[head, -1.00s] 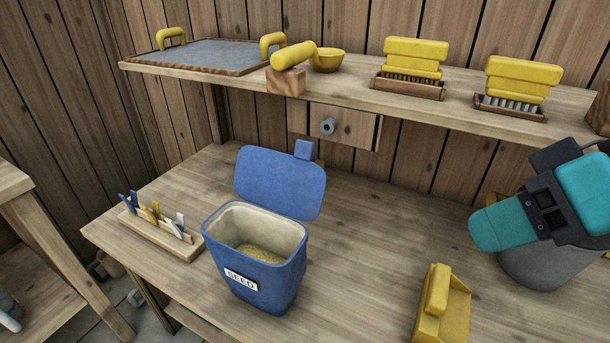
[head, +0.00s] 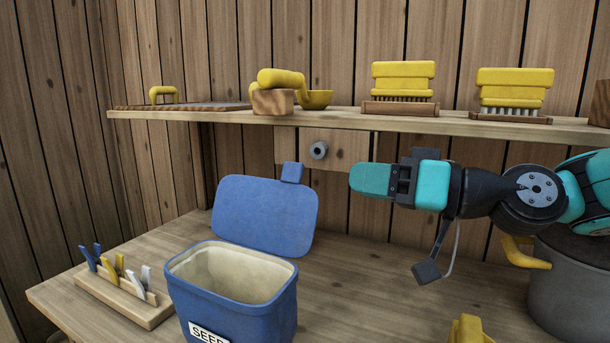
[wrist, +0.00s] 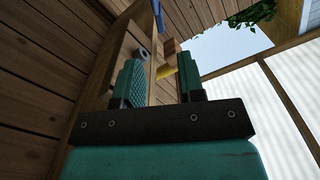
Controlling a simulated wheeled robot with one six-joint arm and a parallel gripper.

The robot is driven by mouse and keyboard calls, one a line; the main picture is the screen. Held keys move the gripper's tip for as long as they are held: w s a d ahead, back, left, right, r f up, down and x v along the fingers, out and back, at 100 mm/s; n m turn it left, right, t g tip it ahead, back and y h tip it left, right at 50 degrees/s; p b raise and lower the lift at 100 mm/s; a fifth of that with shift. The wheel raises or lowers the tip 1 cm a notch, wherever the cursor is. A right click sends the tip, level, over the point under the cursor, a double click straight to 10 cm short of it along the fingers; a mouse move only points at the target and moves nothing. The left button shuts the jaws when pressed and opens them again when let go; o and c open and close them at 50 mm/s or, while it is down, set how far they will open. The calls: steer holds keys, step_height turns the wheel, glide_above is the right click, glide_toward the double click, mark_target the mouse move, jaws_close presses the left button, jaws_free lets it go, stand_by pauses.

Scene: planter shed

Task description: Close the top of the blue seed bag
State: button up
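The blue seed bag (head: 235,310), with its "SEED" label cut by the frame's lower edge, stands upright on the bench. Its mouth is open, showing a cream lining; the seed inside is out of sight. Its blue top flap (head: 265,215) stands raised behind the mouth, with a small tab (head: 292,172) at its upper edge. My gripper (head: 352,180) is to the right of the flap, at about its upper height, apart from it and pointing left. In the wrist view my gripper (wrist: 160,80) has its two teal fingers spread, with nothing held between them.
A wooden peg rack (head: 120,297) with coloured clips is left of the bag. A shelf (head: 340,122) above holds brushes, a bowl and a tray. A drawer knob (head: 319,150) is behind the flap. A grey pot (head: 570,290) stands at right.

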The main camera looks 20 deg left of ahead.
mark_target(302, 173)
steer(key=a, duration=0.9)
steer(key=shift+w+a, duration=0.35)
jaws_close()
